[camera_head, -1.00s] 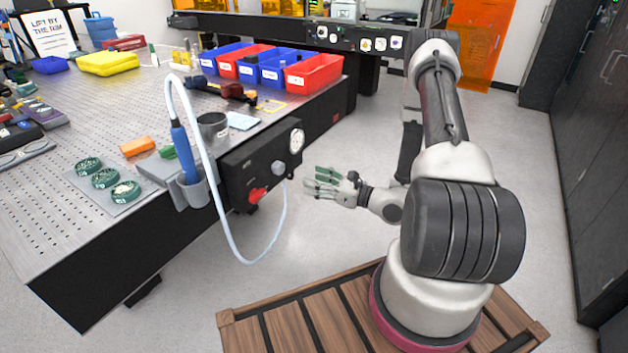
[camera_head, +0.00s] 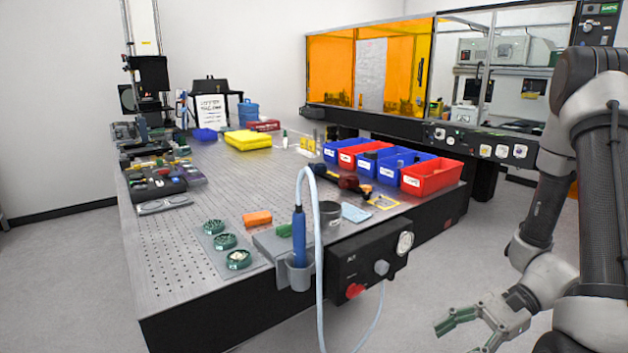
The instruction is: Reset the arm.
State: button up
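My gripper (camera_head: 470,338) is at the lower right of the head view, at the end of my folded arm. Its green-tipped fingers are spread apart with nothing between them. It hangs over bare floor, to the right of the optical table (camera_head: 190,285) and its black control box (camera_head: 340,268), and touches neither. The lower part of my arm is cut off by the right and bottom picture edges.
The control box has a red knob (camera_head: 355,291), a gauge (camera_head: 404,243) and a looping pale hose (camera_head: 317,215). Red bins (camera_head: 432,180) and blue bins line the table's right side. An orange-screened enclosure (camera_head: 330,68) stands behind. The floor (camera_head: 430,275) right of the table is clear.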

jog(key=s+d+r+n+t+h, duration=0.1)
jog(key=d+r+n+t+h, duration=0.1)
jog(key=d+r+n+h, duration=0.55)
jog(key=s+d+r+n+t+h, duration=0.1)
jog(key=d+r+n+h, duration=0.35)
jog(key=r, duration=0.55)
jog(key=s+a+r+n+t, duration=0.1)
jog(key=a+r+n+t, duration=0.1)
jog(key=r, duration=0.5)
jog(key=shift+a+t+h, duration=0.4)
jog(key=shift+a+t, duration=0.2)
jog(key=shift+t, duration=0.5)
jog(key=shift+s, duration=0.1)
jog(key=shift+c, duration=0.5)
